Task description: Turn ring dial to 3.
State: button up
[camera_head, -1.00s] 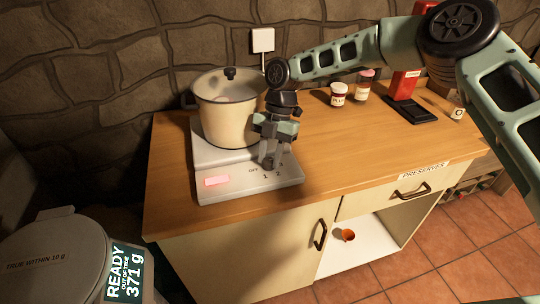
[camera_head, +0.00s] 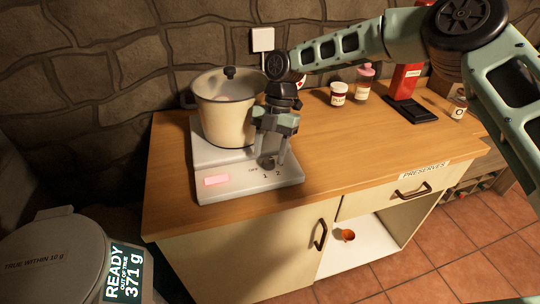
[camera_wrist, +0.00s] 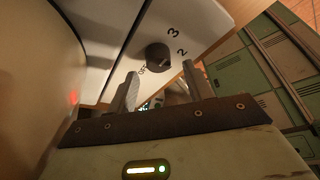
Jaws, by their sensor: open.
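The dark ring dial (camera_wrist: 157,57) sits on the pale front panel of the hob-like unit (camera_head: 245,183), with OFF, 2 and 3 printed around it in the wrist view. In the head view the dial (camera_head: 268,162) is small and partly behind my fingers; 1 and 2 show beside it. Which mark it points to is unclear. My gripper (camera_head: 273,160) points down over the dial with its fingers apart and nothing held. In the wrist view my gripper's fingers (camera_wrist: 160,86) lie to either side, just below the dial in the picture.
A cream lidded pot (camera_head: 222,115) stands on the unit, close to my gripper's left. Small jars (camera_head: 338,94) and a red device (camera_head: 405,82) stand farther right on the wooden counter (camera_head: 345,140). The counter between them is clear. A screen (camera_head: 124,274) reads READY, 371 g.

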aim_at(270, 158)
notch_tip(270, 158, up, 8)
jog(key=b, duration=0.1)
dwell(0.4)
